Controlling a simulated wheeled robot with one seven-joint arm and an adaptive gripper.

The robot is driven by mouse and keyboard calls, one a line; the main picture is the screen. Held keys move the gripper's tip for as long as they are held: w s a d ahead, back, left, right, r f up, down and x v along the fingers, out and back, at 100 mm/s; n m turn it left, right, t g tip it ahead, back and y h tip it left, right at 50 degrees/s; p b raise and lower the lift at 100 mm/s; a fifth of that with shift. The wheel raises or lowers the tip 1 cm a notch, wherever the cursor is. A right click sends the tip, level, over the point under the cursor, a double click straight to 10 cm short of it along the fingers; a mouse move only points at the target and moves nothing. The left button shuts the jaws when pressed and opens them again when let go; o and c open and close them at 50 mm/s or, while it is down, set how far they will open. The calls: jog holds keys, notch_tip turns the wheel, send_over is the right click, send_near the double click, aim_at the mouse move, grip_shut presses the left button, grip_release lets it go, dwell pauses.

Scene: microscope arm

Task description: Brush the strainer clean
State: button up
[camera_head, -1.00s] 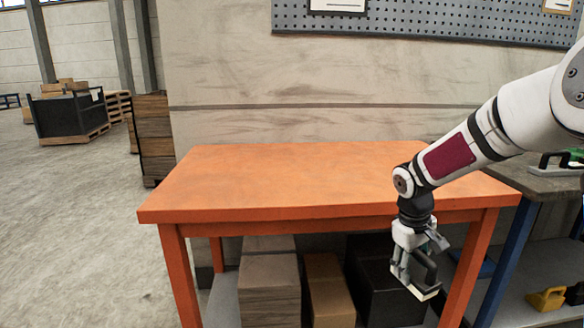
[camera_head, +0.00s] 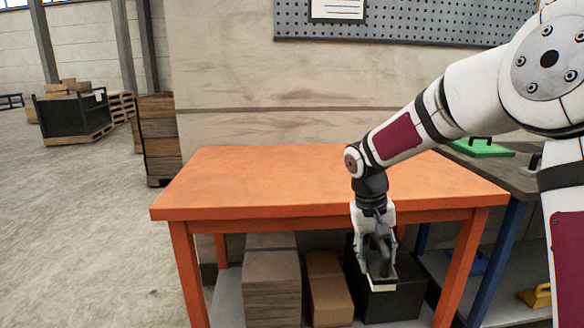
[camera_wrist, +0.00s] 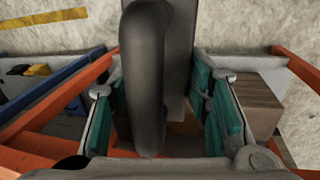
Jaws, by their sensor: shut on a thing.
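My gripper (camera_head: 374,262) hangs fingers-down in front of the orange table's front edge, below the level of its top. It is shut on a dark brush-like tool with a looped handle and a pale strip, likely bristles (camera_head: 382,285), along its underside. In the wrist view the dark grey handle (camera_wrist: 145,75) rises between the teal finger pads and covers much of the picture. I see no strainer in either view.
The orange table (camera_head: 270,180) has a bare top. Boxes (camera_head: 272,285) stand on its lower shelf. A workbench at right carries a green item with a dark handle (camera_head: 482,148); a yellow handled item (camera_head: 538,296) is below. Open floor lies left.

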jog(key=s+r+p, duration=0.1)
jog(key=r+p, duration=0.1)
jog(key=p, duration=0.1)
jog(key=shift+s, duration=0.2)
jog(key=s+r+p, duration=0.8)
jog(key=s+p, duration=0.5)
jog(key=p, duration=0.6)
jog(key=shift+s+p, duration=0.3)
